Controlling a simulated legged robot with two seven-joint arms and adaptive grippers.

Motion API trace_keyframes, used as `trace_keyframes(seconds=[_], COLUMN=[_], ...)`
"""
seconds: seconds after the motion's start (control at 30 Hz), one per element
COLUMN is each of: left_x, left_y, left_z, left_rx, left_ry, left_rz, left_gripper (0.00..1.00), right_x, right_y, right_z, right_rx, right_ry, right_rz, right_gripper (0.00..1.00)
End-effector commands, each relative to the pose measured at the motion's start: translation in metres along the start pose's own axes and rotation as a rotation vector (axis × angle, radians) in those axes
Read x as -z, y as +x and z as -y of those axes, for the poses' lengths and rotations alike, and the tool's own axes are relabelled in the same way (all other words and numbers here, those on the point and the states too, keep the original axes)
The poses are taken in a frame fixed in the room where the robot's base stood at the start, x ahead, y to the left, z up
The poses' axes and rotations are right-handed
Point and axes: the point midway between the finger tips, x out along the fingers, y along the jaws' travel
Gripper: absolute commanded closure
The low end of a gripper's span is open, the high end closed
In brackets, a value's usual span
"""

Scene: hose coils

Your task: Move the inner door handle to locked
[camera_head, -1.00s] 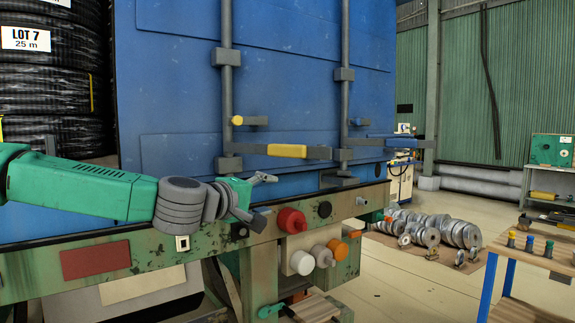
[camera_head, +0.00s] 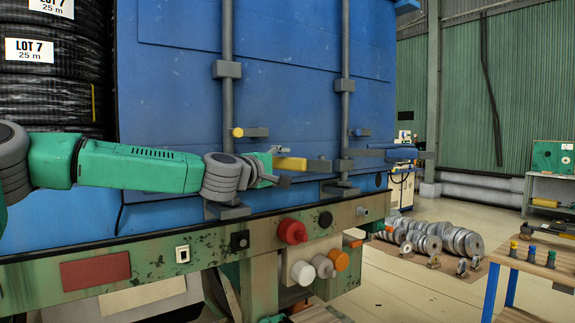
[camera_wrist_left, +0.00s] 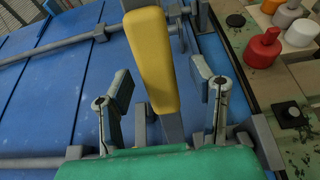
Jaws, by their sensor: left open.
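The inner door handle is a grey bar with a yellow grip (camera_head: 296,163), lying roughly level across the blue door at the left lock rod. In the left wrist view the yellow grip (camera_wrist_left: 150,58) runs between the two fingers. My left gripper (camera_head: 279,166) is open at the left end of the yellow grip, one finger above it and one below. In the left wrist view the open gripper (camera_wrist_left: 164,80) shows a gap on both sides of the handle; contact is not clear. My right gripper is not in view.
A second handle with a blue grip (camera_head: 401,154) is on the right rod. A small yellow-ended catch (camera_head: 240,132) sits above the inner handle. Red knob (camera_head: 292,231) and white knob (camera_head: 302,272) stick out below. Hose coils (camera_head: 55,95) stand at left.

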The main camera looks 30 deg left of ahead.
Motion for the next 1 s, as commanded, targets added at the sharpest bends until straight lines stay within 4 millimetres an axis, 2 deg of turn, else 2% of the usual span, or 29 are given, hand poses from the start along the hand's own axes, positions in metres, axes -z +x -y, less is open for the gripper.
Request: trace_keyframes(seconds=[0.03, 0.2, 0.5, 0.53, 0.67, 1.0], left_x=[0.000, 0.000, -0.001, -0.001, -0.001, -0.002], left_y=[0.007, 0.019, 0.021, 0.021, 0.021, 0.027], left_z=[0.000, 0.000, -0.001, -0.001, 0.000, 0.002], left_rx=[0.001, 0.000, -0.001, -0.001, 0.000, 0.004], left_ry=[0.002, 0.001, 0.001, 0.001, 0.001, 0.002], left_rz=[-0.001, 0.000, 0.001, 0.001, 0.001, -0.024], left_gripper=[0.50, 0.50, 0.50, 0.53, 0.99, 1.00], right_x=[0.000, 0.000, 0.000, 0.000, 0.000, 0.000], right_y=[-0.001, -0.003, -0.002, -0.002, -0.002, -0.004], right_z=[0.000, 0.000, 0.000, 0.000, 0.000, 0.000], right_rx=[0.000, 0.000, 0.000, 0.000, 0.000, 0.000], right_ry=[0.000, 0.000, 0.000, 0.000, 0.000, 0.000], right_rz=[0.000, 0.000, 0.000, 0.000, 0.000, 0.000], right_gripper=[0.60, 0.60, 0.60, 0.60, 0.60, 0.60])
